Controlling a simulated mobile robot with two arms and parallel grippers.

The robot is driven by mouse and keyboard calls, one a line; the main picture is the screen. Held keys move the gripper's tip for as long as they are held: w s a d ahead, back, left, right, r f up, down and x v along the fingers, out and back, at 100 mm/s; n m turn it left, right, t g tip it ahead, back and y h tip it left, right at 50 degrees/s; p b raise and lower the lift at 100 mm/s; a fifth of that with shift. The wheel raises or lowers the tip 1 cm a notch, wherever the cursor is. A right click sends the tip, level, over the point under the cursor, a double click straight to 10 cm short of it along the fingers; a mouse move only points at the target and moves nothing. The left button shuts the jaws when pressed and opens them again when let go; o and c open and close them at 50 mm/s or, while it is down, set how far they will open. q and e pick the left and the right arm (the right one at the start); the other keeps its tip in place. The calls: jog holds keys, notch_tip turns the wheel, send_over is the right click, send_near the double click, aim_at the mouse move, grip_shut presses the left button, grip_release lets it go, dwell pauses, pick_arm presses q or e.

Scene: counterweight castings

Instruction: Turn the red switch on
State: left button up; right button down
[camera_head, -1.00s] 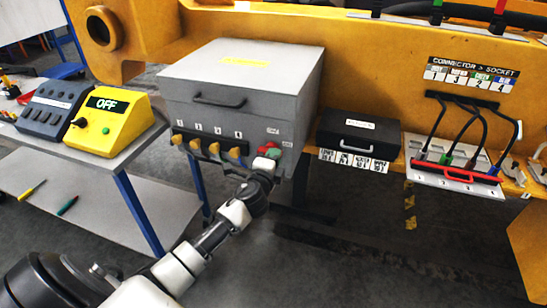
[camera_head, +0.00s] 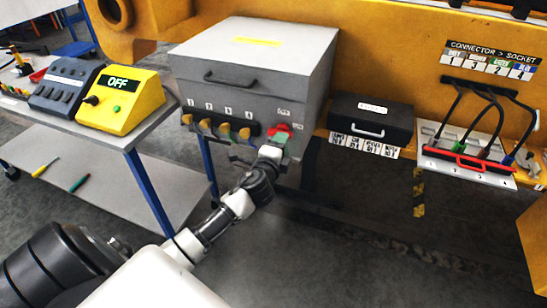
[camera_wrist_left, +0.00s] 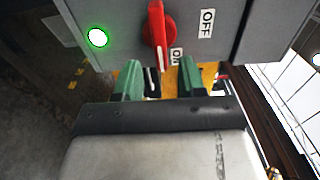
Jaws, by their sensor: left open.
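The red switch (camera_head: 283,127) is on the lower right of the grey box's front. In the left wrist view the red switch (camera_wrist_left: 158,28) has its handle's white mark at the end beside the ON label (camera_wrist_left: 176,56). The OFF label (camera_wrist_left: 207,23) is to its right. A round green lamp (camera_wrist_left: 97,37) glows to its left. My left gripper (camera_head: 277,146) is just below the switch. In the left wrist view its green fingers (camera_wrist_left: 160,80) are open, with the handle's end near the gap; contact cannot be told. My right gripper is not in view.
The grey box (camera_head: 250,60) has several yellow knobs (camera_head: 225,130) left of the switch. A yellow box (camera_head: 120,98) with an OFF sign stands on the table at left. A black case (camera_head: 370,122) and a cable panel (camera_head: 465,165) are at right.

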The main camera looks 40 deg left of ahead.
pick_arm(q)
jog(key=v, duration=0.8)
jog(key=shift+b, duration=0.45)
jog(key=shift+f, duration=0.1)
jog(key=s+d+f+n+g+h, duration=0.1)
jog(key=s+f+n+g, duration=0.3)
jog(key=f, duration=1.2)
jog(key=s+f+n+g+h, duration=0.15)
jog(key=s+f+g, duration=0.35)
jog(key=f, duration=1.2)
jog(key=s+d+f+n+g, duration=0.2)
jog(key=s+f, duration=0.4)
jog(key=s, duration=0.5)
jog(key=s+d+f+n+g+h, duration=0.1)
jog(key=s+d+f+n+g, duration=0.2)
jog(key=s+f, duration=0.3)
jog(key=s+d+f+n+g, duration=0.2)
jog(key=s+f, duration=0.5)
jog(key=s, duration=0.9)
jog(key=shift+s+d+g, duration=0.3)
jog(key=shift+s+d, duration=0.1)
jog(key=shift+d, duration=0.45)
jog(key=shift+f+n+h, duration=0.15)
jog(key=shift+n+h, duration=0.1)
